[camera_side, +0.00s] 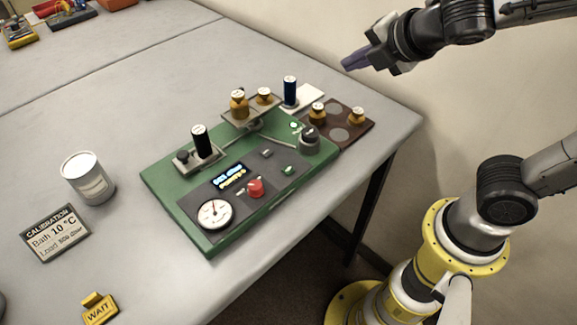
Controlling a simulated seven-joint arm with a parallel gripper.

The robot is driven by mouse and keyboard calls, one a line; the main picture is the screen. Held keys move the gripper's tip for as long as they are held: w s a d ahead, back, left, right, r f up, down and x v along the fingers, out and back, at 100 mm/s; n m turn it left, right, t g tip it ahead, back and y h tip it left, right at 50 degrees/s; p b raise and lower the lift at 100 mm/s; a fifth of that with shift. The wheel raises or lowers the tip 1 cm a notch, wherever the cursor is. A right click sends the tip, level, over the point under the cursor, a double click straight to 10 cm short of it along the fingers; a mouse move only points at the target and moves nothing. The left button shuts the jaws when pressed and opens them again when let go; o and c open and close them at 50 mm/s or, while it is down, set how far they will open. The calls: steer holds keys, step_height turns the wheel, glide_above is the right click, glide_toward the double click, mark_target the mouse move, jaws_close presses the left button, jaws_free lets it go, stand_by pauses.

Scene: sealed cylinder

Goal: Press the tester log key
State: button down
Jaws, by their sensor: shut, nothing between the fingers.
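The green tester (217,236) sits on the table with a dark panel. The panel carries a lit display (229,176), a red knob or button (256,188), a round dial gauge (213,212), a small grey key (267,153) and a small green key (289,170). The labels are too small to read, so I cannot tell which is the log key. A dark knob (309,139) stands at the tester's right end. My gripper (348,65) is shut and empty, in the air above and to the right of the tester, touching nothing.
Black (201,142) and blue (290,91) cylinders stand upright, with brass weights (239,104) on a raised plate. A brown tray (350,130) lies to the right. A white can (88,178), calibration sign (55,233) and yellow WAIT sign (99,309) are left.

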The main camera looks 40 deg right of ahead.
steer(key=w+a+f+n+y, duration=0.1)
steer(key=w+a+f+n, duration=0.1)
steer(key=a+n, duration=0.45)
steer(key=n+y, duration=0.2)
glide_above(288, 170)
steer(key=s, duration=0.1)
step_height(288, 170, down, 3)
steer(key=shift+f, duration=0.1)
steer(key=shift+f, duration=0.1)
steer(key=shift+f, duration=4.25)
steer(key=shift+f, duration=0.15)
steer(key=shift+f, duration=0.3)
